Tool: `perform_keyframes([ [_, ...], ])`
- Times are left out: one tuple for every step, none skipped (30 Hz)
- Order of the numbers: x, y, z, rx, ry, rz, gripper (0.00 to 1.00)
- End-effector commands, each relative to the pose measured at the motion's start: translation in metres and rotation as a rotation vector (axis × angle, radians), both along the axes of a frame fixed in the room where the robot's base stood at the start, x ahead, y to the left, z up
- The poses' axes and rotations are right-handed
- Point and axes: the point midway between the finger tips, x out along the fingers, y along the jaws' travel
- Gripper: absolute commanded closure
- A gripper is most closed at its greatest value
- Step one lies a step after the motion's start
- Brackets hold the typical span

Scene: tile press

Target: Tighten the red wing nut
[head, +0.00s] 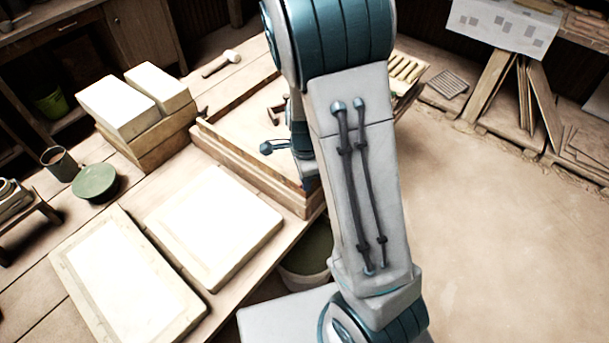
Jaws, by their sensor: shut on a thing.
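The red wing nut cannot be made out in the head view. My arm fills the middle of the picture, and the wrist end is partly hidden behind it, over a shallow wooden tray-like frame (215,142) on the bench. My gripper's fingers are hidden behind the arm, so what they touch does not show. A small dark, bracket-like part shows just left of the wrist, above the frame; it is too small to identify.
Two pale slabs, one a square block (212,225) and one a framed board (125,280), lie on the bench. A bucket (305,265) stands below the bench edge.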

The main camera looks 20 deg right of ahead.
Motion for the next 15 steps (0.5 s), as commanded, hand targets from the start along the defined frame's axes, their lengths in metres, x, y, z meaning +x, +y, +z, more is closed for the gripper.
perform_keyframes([
  [0.0002,-0.0006,0.0006,0.001,-0.001,-0.009,1.0],
  [0.0001,-0.0006,0.0005,0.001,-0.001,-0.01,1.0],
  [0.0001,-0.0006,0.0004,0.001,-0.001,-0.01,1.0],
  [0.0001,-0.0006,0.0004,0.001,-0.001,-0.01,1.0],
  [0.0,-0.0006,0.0003,0.001,0.0,-0.01,1.0],
  [0.0,-0.0006,0.0003,0.001,0.0,-0.01,1.0],
  [-0.0001,-0.0006,0.0003,0.001,0.0,-0.01,1.0],
  [-0.0001,-0.0006,0.0003,0.001,0.0,-0.01,1.0],
  [-0.0001,-0.0006,0.0003,0.001,0.0,-0.01,1.0],
  [-0.0002,-0.0006,0.0002,0.001,0.0,-0.01,1.0],
  [-0.0002,-0.0006,0.0002,0.001,0.0,-0.009,0.75],
  [-0.0003,-0.0006,0.0002,0.001,0.001,-0.009,0.63],
  [-0.0003,-0.0005,0.0002,0.001,0.001,-0.008,0.62],
  [-0.0003,-0.0004,0.0001,0.001,0.001,-0.007,0.62],
  [-0.0003,-0.0002,0.0001,0.001,0.001,-0.006,0.62],
])
